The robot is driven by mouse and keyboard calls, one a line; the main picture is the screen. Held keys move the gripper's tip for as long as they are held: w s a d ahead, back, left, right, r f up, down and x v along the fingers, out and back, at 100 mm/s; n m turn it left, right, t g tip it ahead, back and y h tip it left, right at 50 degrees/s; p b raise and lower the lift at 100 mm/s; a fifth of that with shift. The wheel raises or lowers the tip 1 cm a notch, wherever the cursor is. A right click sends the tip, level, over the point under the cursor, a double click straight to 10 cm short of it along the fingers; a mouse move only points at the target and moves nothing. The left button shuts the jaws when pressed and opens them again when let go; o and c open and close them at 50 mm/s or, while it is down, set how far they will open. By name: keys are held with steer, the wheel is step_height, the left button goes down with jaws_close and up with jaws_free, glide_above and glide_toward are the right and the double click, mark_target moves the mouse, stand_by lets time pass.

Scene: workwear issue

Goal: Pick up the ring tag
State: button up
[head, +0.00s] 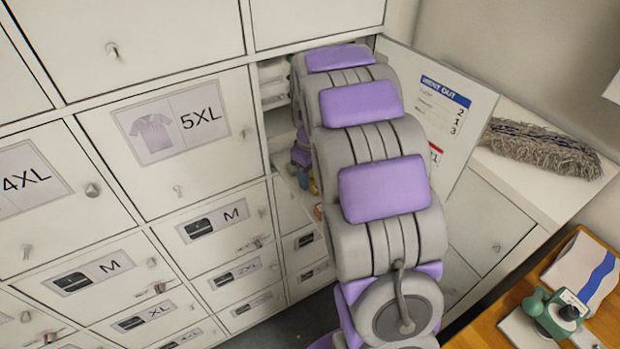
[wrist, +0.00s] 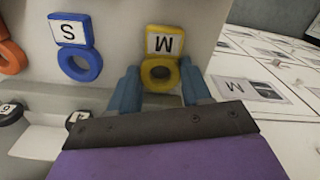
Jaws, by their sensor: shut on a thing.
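In the wrist view a yellow ring tag (wrist: 161,73) marked M sits between the two blue fingers of my gripper (wrist: 160,84). The fingers are shut on its ring part, and its white label stands above. The tag is against a pale panel, and I cannot tell whether it still touches it. A blue ring tag (wrist: 79,62) marked S is to its left. An orange ring tag (wrist: 12,57) is at the left edge, partly cut off. In the head view my arm reaches into an open locker, and my gripper is mostly hidden behind it.
An open locker door (head: 462,97) with a printed sheet is right of my arm. Closed lockers (head: 195,150) with size labels fill the left. Black-and-white tags (wrist: 12,112) lie below the coloured ones. A mop head (head: 541,149) lies on a white top. A wooden table (head: 490,325) is lower right.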

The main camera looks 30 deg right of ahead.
steer(key=shift+d+r, duration=0.1)
steer(key=shift+r, duration=0.45)
steer(key=r, duration=0.1)
steer(key=a+r, duration=0.1)
steer(key=shift+r, duration=0.3)
steer(key=s+a, duration=0.4)
steer(key=s, duration=0.3)
steer(key=s+a+r+p, duration=0.1)
steer(key=s+a, duration=0.2)
steer(key=s, duration=0.3)
steer(key=shift+s+a+r, duration=0.15)
steer(key=shift+s+a, duration=0.2)
steer(key=shift+s, duration=0.05)
